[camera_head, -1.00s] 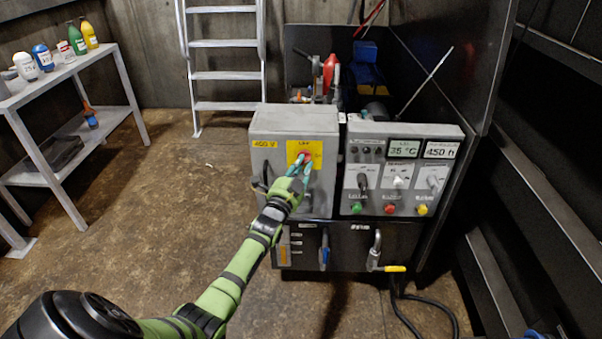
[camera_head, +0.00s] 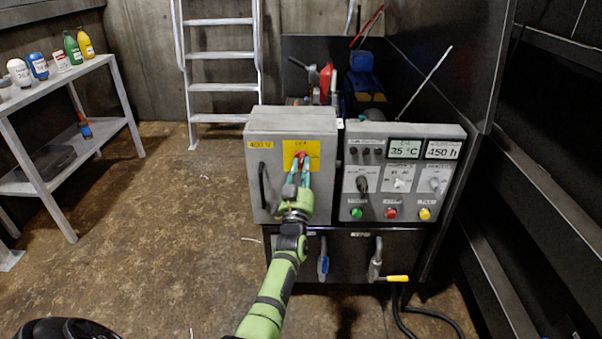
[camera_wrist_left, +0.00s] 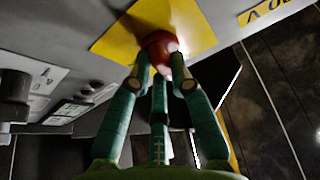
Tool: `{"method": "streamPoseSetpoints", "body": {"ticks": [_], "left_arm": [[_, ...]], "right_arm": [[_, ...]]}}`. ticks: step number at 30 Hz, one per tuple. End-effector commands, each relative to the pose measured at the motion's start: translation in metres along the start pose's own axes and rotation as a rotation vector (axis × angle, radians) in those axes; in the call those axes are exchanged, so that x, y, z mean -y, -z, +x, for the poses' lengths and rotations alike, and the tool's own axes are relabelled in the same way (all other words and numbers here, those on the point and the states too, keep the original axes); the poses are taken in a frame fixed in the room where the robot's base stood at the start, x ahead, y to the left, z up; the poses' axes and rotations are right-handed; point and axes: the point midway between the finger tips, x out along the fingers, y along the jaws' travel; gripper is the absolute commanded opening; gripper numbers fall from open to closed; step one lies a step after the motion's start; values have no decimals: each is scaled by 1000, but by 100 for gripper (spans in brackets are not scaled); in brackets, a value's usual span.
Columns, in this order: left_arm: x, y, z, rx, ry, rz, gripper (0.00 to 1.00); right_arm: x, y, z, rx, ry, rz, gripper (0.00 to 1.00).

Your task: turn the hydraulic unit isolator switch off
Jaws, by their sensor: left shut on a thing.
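The isolator switch is a red knob (camera_head: 301,157) on a yellow plate (camera_head: 313,149), on the front of a grey box marked 400 V (camera_head: 262,186). My left gripper (camera_head: 299,168) reaches up to the knob from below, its teal fingers on it. In the left wrist view the red knob (camera_wrist_left: 161,45) sits between the fingertips of the gripper (camera_wrist_left: 163,62), which are shut on it. The fingers hide part of the knob, so its exact angle is hard to tell. My right gripper is not in view.
Right of the box is a control panel (camera_head: 402,207) with displays, switches and green, red and yellow buttons. Below are a blue-handled valve (camera_head: 323,262) and a yellow-handled lever (camera_head: 396,278). A shelf with bottles (camera_head: 75,72) stands left; floor between is clear.

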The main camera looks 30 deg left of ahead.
Motion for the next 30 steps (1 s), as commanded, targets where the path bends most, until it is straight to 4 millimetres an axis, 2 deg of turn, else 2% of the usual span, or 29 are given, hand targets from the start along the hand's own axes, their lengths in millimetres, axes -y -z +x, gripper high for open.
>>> {"method": "streamPoseSetpoints", "body": {"ticks": [12,29,30], "left_arm": [[-2,1,1,0,75,-185,0],[-2,2,1,-1,86,-211,0],[-2,2,1,-1,86,-211,29]], "right_arm": [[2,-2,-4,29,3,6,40],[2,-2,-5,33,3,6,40],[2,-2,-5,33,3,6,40]]}}
